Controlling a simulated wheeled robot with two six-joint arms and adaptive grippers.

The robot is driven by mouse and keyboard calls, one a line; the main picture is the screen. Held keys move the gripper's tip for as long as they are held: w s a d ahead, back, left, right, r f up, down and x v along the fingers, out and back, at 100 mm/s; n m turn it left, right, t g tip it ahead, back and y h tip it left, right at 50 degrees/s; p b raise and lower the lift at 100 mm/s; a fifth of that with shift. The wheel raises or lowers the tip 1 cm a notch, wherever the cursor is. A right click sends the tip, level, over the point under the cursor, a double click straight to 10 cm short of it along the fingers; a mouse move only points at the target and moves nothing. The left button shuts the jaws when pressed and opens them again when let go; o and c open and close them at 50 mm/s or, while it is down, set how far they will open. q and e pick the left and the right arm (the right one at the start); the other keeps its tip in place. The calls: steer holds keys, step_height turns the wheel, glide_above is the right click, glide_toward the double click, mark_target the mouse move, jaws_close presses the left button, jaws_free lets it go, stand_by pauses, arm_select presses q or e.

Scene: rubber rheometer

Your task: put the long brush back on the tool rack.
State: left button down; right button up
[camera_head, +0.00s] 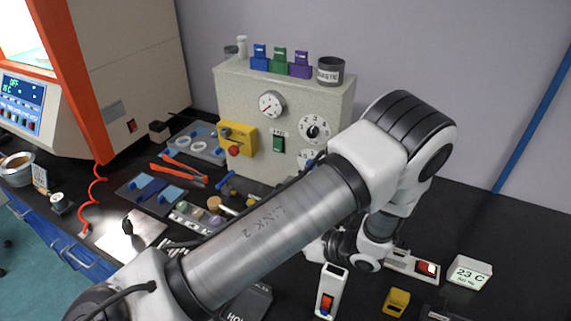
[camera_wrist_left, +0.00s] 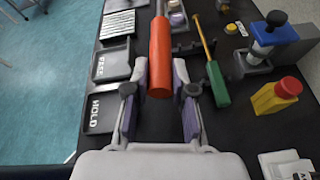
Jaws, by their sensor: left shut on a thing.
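In the left wrist view, my left gripper (camera_wrist_left: 160,88) is shut around a thick orange handle (camera_wrist_left: 160,55), which lies lengthwise between the two fingers. A narrower part runs out past the top edge of the picture, so the tool's far end is hidden. I cannot tell whether it is the long brush. A second tool (camera_wrist_left: 215,82), with a green handle and thin yellow shaft, lies to its right, apart from the gripper. In the head view my left arm crosses the bench and hides the gripper. I cannot make out the tool rack. My right gripper is not in view.
PASS (camera_wrist_left: 113,64) and HOLD (camera_wrist_left: 103,113) trays lie left of the gripper. A yellow block with a red knob (camera_wrist_left: 275,95) stands right. A beige instrument box (camera_head: 235,85) stands behind the arm. A white display block (camera_head: 468,272) stands at right.

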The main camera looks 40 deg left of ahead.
arm_select(q)
steer(key=f+b, duration=0.2)
steer(key=f, duration=0.1)
steer(key=f+b, duration=0.3)
steer(key=shift+w+d, duration=0.1)
steer(key=shift+w, duration=0.1)
steer(key=shift+f+b, duration=0.5)
steer(key=shift+d+r, duration=0.1)
steer(key=shift+d+f, duration=0.15)
steer(key=shift+f, duration=0.05)
step_height(320, 180, down, 4)
steer(key=b, duration=0.3)
steer(key=shift+f, duration=0.15)
jaws_free()
